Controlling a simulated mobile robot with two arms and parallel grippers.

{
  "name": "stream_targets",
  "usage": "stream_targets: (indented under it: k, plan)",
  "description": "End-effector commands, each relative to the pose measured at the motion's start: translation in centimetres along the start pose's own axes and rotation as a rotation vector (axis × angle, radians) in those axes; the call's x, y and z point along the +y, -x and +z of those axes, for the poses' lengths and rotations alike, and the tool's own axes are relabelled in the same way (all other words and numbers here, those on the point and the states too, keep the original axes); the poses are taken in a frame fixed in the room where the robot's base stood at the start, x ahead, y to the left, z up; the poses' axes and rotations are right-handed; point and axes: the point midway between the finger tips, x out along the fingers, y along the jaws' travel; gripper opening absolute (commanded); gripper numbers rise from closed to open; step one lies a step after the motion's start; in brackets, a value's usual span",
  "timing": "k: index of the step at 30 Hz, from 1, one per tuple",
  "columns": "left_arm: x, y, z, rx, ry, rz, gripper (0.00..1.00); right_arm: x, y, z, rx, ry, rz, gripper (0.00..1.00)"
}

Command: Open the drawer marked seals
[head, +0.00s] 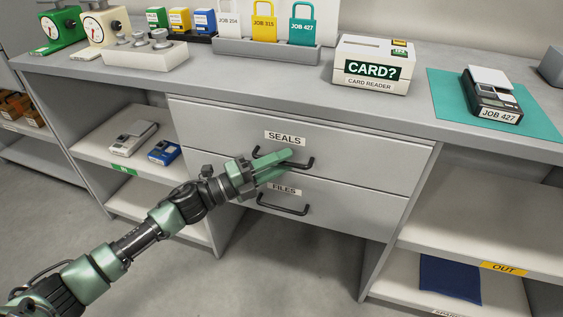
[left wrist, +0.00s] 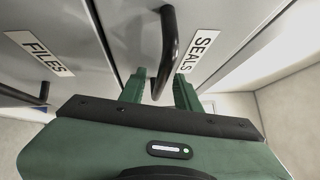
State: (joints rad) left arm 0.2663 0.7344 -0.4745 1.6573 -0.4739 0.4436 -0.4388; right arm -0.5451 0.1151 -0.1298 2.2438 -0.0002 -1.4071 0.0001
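The drawer marked SEALS (head: 215,122) is the upper of two grey drawers under the counter, and its front looks flush and closed. Its label (head: 285,138) sits above a dark bar handle (head: 306,165), partly hidden by my fingers. My left gripper (head: 282,163) is at this handle with its green fingers apart. In the left wrist view the handle (left wrist: 169,40) runs down between the two open fingers (left wrist: 160,90), with a gap showing beside it. My right gripper is in neither view.
The FILES drawer (head: 340,216) with its own handle (head: 282,209) is directly below. Open shelves (head: 470,210) flank the drawers. On the counter stand a card reader box (head: 372,65), a padlock rack (head: 265,50) and a JOB 427 device (head: 492,100) on a teal mat (head: 447,95).

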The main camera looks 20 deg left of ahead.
Motion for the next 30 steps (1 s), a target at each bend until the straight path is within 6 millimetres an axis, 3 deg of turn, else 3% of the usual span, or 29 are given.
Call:
stream_targets:
  k: [8,11,12,30]
  plan:
    - [0.08,-0.17,-0.01,0.000,0.001,0.001,0.33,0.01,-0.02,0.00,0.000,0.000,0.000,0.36]
    - [0.08,-0.17,0.00,-0.001,0.001,0.001,0.05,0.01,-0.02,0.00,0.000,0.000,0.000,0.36]
    - [0.07,-0.16,0.00,0.000,0.001,0.001,0.00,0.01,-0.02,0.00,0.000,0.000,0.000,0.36]
    - [0.10,-0.14,0.00,-0.001,0.001,0.002,0.00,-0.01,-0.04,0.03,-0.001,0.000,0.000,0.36]
